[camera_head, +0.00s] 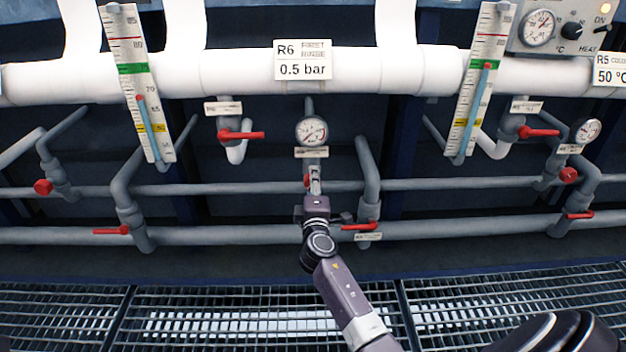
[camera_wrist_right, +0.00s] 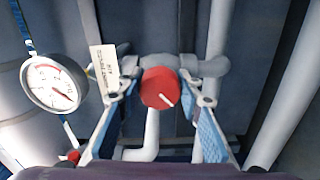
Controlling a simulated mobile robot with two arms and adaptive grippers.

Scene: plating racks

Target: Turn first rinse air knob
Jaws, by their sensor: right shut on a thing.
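The first rinse air knob is a round red knob (camera_wrist_right: 155,88) in the middle of the right wrist view, with a white mark pointing to the lower right. Only a sliver of its red shows in the head view (camera_head: 306,179), behind the fingers. My right gripper (camera_head: 314,177) reaches up to it from below and is shut on it, one finger on each side. A round gauge (camera_head: 311,131) sits just above; it is also at the left in the wrist view (camera_wrist_right: 54,83). A sign (camera_head: 303,60) above reads R6 first rinse, 0.5 bar. My left gripper is out of view.
Grey pipes run behind the knob. A red lever valve (camera_head: 361,226) is close at the right of my gripper, and another red lever (camera_head: 241,135) is up left. Two slanted scales (camera_head: 138,83) (camera_head: 480,80) flank the station. Grating (camera_head: 206,320) covers the floor.

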